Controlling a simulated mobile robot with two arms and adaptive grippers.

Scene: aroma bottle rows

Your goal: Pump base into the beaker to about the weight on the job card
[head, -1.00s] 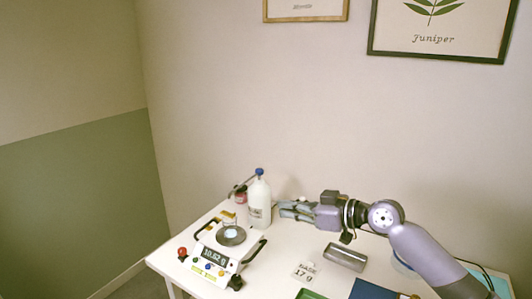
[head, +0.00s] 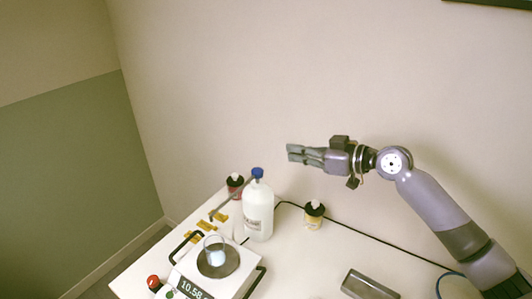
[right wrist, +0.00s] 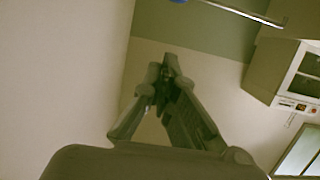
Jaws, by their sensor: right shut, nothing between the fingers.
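The white base bottle (head: 258,214) stands upright behind the scale, with a blue pump head (head: 257,173) and a long spout (head: 230,198) slanting down left. My left gripper and the job card are out of view.
Yellow pieces (head: 205,226) lie behind the scale. A grey tray (head: 368,285) lies at the front right. A red knob (head: 153,282) is at the scale's left.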

